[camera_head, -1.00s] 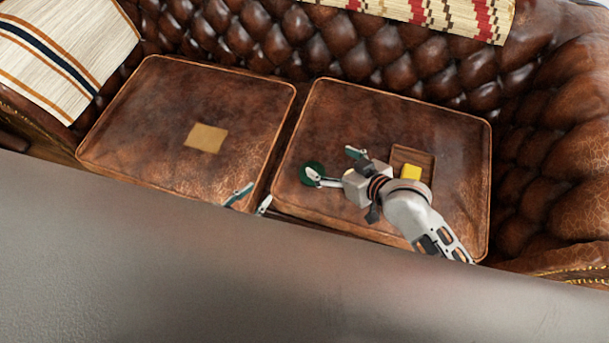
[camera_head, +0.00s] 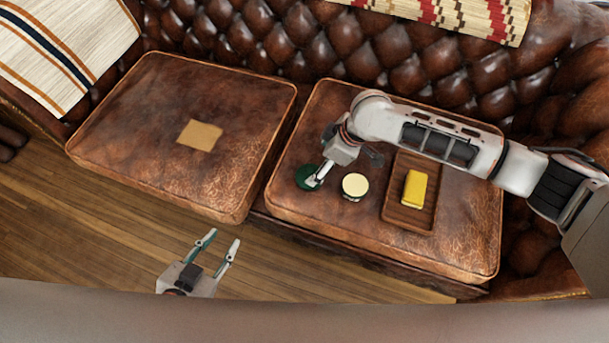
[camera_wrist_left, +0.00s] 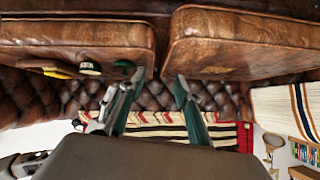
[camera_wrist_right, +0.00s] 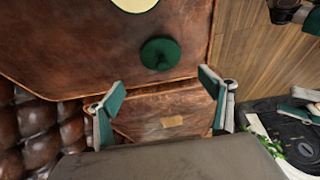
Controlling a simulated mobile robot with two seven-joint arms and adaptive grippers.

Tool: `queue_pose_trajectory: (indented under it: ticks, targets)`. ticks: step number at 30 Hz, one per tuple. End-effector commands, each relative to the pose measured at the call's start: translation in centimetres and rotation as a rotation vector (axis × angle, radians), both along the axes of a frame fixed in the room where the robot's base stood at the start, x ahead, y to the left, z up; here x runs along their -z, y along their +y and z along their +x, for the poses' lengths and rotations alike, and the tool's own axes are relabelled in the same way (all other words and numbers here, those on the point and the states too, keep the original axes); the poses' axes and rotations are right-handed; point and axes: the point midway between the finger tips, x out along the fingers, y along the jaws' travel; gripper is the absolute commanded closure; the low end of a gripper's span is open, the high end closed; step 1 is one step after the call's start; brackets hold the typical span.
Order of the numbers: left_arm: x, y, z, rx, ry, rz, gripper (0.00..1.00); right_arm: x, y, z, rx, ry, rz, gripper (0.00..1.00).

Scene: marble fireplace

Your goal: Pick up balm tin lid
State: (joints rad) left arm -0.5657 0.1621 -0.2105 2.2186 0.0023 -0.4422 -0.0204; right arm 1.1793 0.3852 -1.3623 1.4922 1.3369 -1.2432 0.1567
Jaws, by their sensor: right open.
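The balm tin lid (camera_head: 303,176) is a dark green disc lying on the right leather cushion, near its left edge. It also shows in the right wrist view (camera_wrist_right: 160,54). The open balm tin (camera_head: 355,185), with cream-coloured contents, sits just right of it. My right gripper (camera_head: 314,181) is open at the lid and covers part of it in the head view. In the right wrist view the lid lies between the lines of the spread fingers, beyond the tips. My left gripper (camera_head: 223,238) is open and empty in front of the sofa, apart from the cushions.
A wooden tray (camera_head: 395,205) with a yellow block (camera_head: 415,189) lies right of the tin. A tan square (camera_head: 200,135) lies on the left cushion (camera_head: 130,105). A gap separates the cushions. The tufted backrest (camera_head: 300,40) rises behind.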

Motion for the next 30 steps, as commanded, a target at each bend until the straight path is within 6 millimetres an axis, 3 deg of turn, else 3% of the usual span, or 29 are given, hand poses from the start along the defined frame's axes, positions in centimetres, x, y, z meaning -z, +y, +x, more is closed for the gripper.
queue_pose_trajectory:
  ticks: [6, 11, 16, 19, 24, 28, 30]
  targets:
    - [0.4, -0.1, 0.2, -0.001, -0.001, -0.006, 0.67, 2.5, 0.7, 0.0, -0.002, 0.007, -0.003, 0.20]
    - [0.3, -0.3, 0.3, 0.001, -0.004, -0.011, 0.67, 3.4, 1.2, 0.1, -0.002, 0.005, -0.001, 0.20]
    - [1.5, -0.6, -0.6, 0.005, 0.020, -0.020, 0.67, 6.0, 2.0, -0.2, -0.001, 0.012, -0.001, 0.20]
    - [1.1, -1.1, -0.4, 0.007, 0.011, -0.035, 0.67, 7.3, 2.5, 0.0, -0.002, 0.011, -0.002, 0.20]
    - [-0.9, -2.5, 1.1, 0.012, -0.038, -0.078, 0.67, 7.3, 2.8, 0.5, 0.000, 0.001, -0.001, 0.20]
    - [-1.2, -2.5, 1.4, 0.010, -0.045, -0.079, 0.67, 7.1, 2.8, 0.6, 0.000, -0.002, -0.001, 0.20]
    - [-1.1, -2.4, 1.3, 0.009, -0.042, -0.077, 0.67, 7.1, 2.8, 0.6, 0.000, -0.002, -0.001, 0.38]
